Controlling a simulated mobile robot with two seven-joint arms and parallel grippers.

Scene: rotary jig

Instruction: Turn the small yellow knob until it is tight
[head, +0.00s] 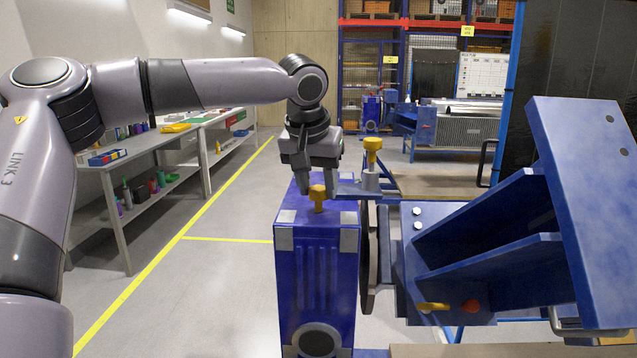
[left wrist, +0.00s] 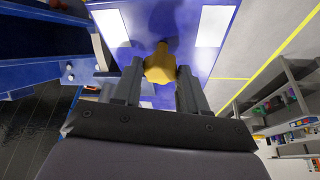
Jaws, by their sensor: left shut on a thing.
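The small yellow knob (head: 318,200) stands upright on top of the blue gearbox-like housing (head: 316,265). My left gripper (head: 318,190) points down over the housing from above, with one finger on each side of the knob. In the left wrist view the knob (left wrist: 160,66) sits between the two fingertips (left wrist: 160,75), and the gripper is shut on it. The fingers hide part of the knob's sides, and its stem is hardly visible. My right gripper is in neither view.
A taller yellow knob (head: 372,146) on a grey post stands just right of my gripper. The big blue tilted bracket (head: 490,235) fills the right side. Grey shelves with small items (head: 150,165) stand at the left, with open floor between.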

